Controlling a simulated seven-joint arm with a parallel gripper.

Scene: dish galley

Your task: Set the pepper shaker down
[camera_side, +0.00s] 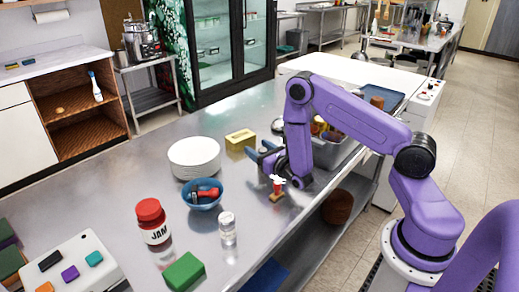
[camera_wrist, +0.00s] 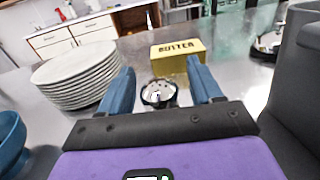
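A round shaker with a silvery top and a dark rim (camera_wrist: 158,93), seemingly the pepper shaker, shows between my gripper's blue fingers in the wrist view. My gripper (camera_wrist: 160,82) is open, with a gap visible on each side of the shaker. In the side view my gripper (camera_side: 262,153) is low over the steel counter, pointing left. Another shaker, clear with a pale top (camera_side: 228,228), stands upright nearer the front.
A yellow butter box (camera_side: 240,138) is just beyond my gripper. A white plate stack (camera_side: 194,157) and blue bowl (camera_side: 216,202) stand left. A jam jar (camera_side: 152,222) and green block (camera_side: 184,271) are nearer. A small red-and-white item (camera_side: 277,185) and grey bin (camera_side: 345,152) are close to my arm.

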